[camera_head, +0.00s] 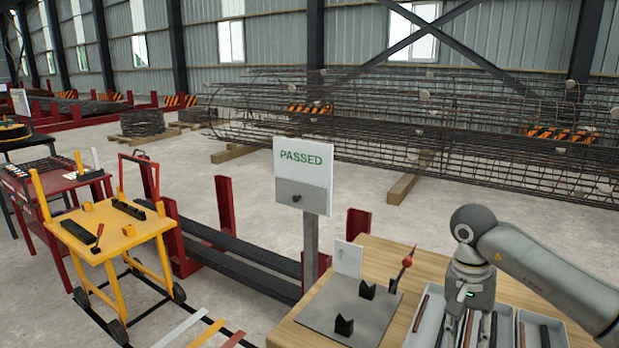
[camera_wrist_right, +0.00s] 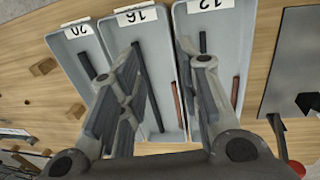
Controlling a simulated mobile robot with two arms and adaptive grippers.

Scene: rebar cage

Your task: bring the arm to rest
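My right arm (camera_head: 545,265) reaches in from the right in the head view. Its gripper (camera_head: 466,318) points down over the grey trays on the wooden table; its fingertips are hard to make out there. In the right wrist view the right gripper (camera_wrist_right: 165,75) has its two fingers spread wide, with nothing held between them. Below are trays labelled 20 (camera_wrist_right: 72,44), 16 (camera_wrist_right: 160,30) and 12 (camera_wrist_right: 225,30), with dark and reddish bar pieces in them. My left arm and gripper are in neither view.
A grey plate (camera_head: 325,310) with black V-blocks and a red-tipped tool (camera_head: 405,265) lies left of the trays. A PASSED sign (camera_head: 303,175) stands behind the table. A yellow cart (camera_head: 125,240) is at left. A rebar cage (camera_head: 420,130) spans the back.

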